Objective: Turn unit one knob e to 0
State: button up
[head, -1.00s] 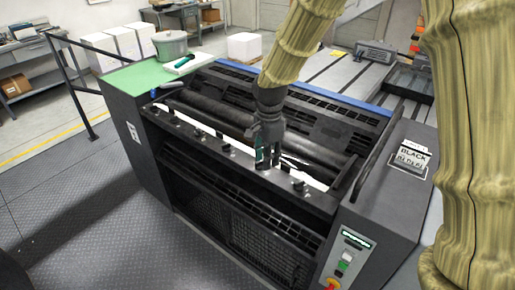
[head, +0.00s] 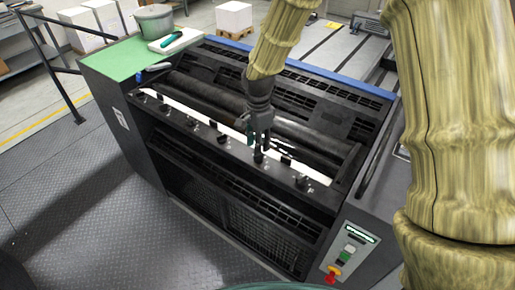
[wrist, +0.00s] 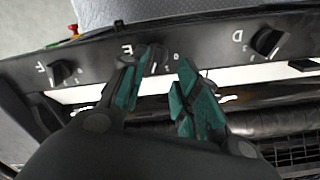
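Knob e is a small dark knob on the black front rail of the ink unit. In the wrist view, knob e (wrist: 157,60) sits beside a white letter E, partly hidden by the fingers. My gripper (wrist: 160,62) has teal fingertips, one on each side of knob e, with a gap between them. I cannot tell whether either finger touches it. In the head view, my gripper (head: 257,148) points down at the rail over knob e (head: 259,157). The knob's pointer and its setting cannot be read clearly.
Knob F (wrist: 61,72) and knob D (wrist: 268,42) flank knob e on the same rail. Dark rollers (head: 215,100) lie behind the rail. A control panel with a red button (head: 332,274) is at the right front. A green top (head: 110,62) is at the left.

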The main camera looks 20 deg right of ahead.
aim_at(258, 157)
jog(key=shift+s+f, duration=0.1)
jog(key=shift+f, duration=0.3)
jog(key=shift+s+f+p, duration=0.45)
jog(key=shift+f, duration=0.1)
jog(key=shift+w+a+f, duration=0.1)
jog(key=shift+w+f, duration=0.05)
jog(key=shift+f, duration=0.35)
jog(key=shift+w+f, duration=0.15)
jog(key=shift+f, duration=0.35)
jog(key=shift+s, duration=0.15)
jog(key=shift+r, duration=0.1)
grip_shut()
